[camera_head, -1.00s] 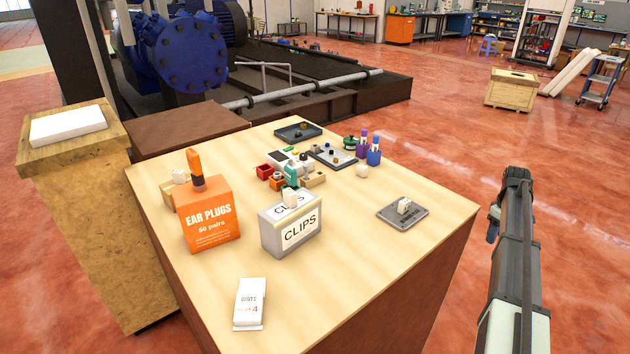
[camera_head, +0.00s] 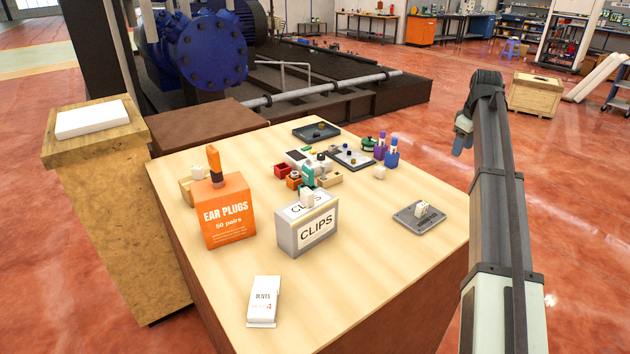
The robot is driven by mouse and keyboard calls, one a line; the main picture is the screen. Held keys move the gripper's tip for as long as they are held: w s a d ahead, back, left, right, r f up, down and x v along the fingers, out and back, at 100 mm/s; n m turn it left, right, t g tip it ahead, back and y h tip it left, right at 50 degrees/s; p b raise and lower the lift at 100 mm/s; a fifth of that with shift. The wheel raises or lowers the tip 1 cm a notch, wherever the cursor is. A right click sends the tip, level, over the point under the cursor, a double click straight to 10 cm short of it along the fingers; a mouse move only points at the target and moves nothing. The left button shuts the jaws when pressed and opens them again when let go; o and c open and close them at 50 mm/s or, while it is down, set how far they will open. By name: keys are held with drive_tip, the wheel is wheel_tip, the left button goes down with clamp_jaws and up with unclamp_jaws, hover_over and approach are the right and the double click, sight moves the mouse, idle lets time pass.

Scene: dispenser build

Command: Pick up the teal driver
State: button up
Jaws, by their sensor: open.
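A teal piece (camera_head: 308,174), which looks like the teal driver, stands among small parts just behind the grey CLIPS box (camera_head: 290,236). The box and a white block on its top hide its lower part. My gripper (camera_head: 459,149) hangs at the end of my arm at the right, high and to the right of the table. It is open, seen small and from behind, and its fingers are hard to make out. It is well apart from the teal piece and nothing shows in it.
An orange EAR PLUGS box (camera_head: 230,219) with an orange-handled tool upright at it stands left. A white carton (camera_head: 264,300) lies in front. A grey plate (camera_head: 408,222) is right; purple (camera_head: 380,152) and blue (camera_head: 391,158) upright items stand behind. The table's (camera_head: 350,270) front right is clear.

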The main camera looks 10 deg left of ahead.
drive_tip(key=s+a+r+y, duration=0.1)
drive_tip(key=s+a, duration=0.1)
drive_tip(key=a, duration=0.8)
drive_tip(key=s+a+r, duration=0.1)
drive_tip(key=s+a, duration=0.1)
drive_tip(key=a, duration=0.8)
drive_tip(key=y, duration=0.2)
approach(308, 167)
drive_tip(key=x, duration=0.7)
drive_tip(key=shift+w+d+f, duration=0.1)
drive_tip(key=shift+d+f, duration=0.15)
drive_tip(key=shift+d, duration=0.1)
drive_tip(key=shift+a+x, duration=0.2)
drive_tip(key=shift+x, duration=1.1)
drive_tip(key=shift+a+x, duration=0.2)
drive_tip(key=shift+x, duration=1.05)
drive_tip(key=shift+r, duration=0.1)
clamp_jaws()
